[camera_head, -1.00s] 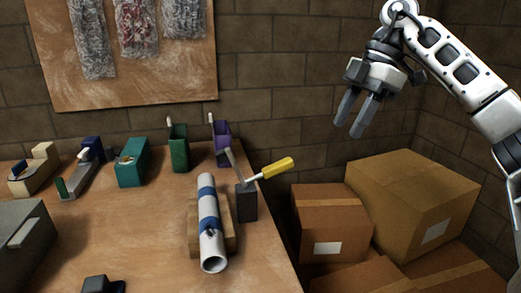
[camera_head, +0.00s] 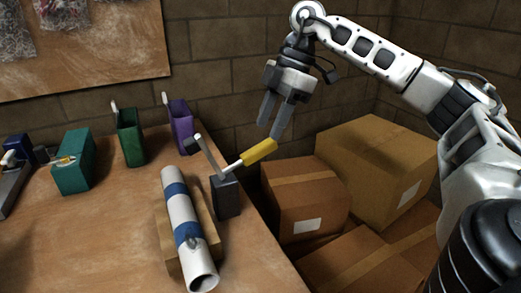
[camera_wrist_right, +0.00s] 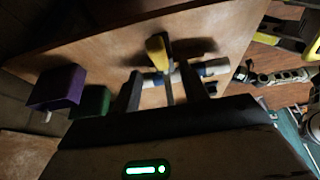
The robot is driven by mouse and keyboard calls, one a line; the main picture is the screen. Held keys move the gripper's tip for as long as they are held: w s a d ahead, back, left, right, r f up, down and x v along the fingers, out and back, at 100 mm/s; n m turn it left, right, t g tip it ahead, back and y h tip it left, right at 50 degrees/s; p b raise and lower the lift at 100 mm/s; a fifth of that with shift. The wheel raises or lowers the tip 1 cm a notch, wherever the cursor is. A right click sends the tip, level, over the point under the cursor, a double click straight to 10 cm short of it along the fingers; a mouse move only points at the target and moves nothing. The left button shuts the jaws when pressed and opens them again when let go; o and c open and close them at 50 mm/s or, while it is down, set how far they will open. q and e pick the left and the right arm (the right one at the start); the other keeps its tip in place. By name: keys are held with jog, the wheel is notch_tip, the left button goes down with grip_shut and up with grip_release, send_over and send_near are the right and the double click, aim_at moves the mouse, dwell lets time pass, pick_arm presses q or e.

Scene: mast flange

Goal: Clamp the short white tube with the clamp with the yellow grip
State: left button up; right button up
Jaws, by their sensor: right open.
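The short white tube (camera_head: 182,220) with blue bands lies on a wooden block (camera_head: 209,225) near the table's right edge. The clamp (camera_head: 226,196) stands beside it on a dark base, with its yellow grip (camera_head: 259,152) pointing up and to the right, over the table edge. My right gripper (camera_head: 274,123) is open and empty, fingers down, just above the yellow grip. In the right wrist view the yellow grip (camera_wrist_right: 156,54) appears between the open fingers (camera_wrist_right: 164,90), with the tube (camera_wrist_right: 215,67) behind it. My left gripper is not in view.
Purple (camera_head: 180,127), green (camera_head: 129,137) and teal (camera_head: 73,162) holders stand along the back of the table (camera_head: 90,240). Cardboard boxes (camera_head: 375,165) fill the floor to the right. A brick wall stands behind.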

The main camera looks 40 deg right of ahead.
aim_at(260, 145)
jog(key=x, duration=0.6)
jog(key=shift+b, duration=0.3)
jog(key=shift+w, duration=0.1)
grip_shut()
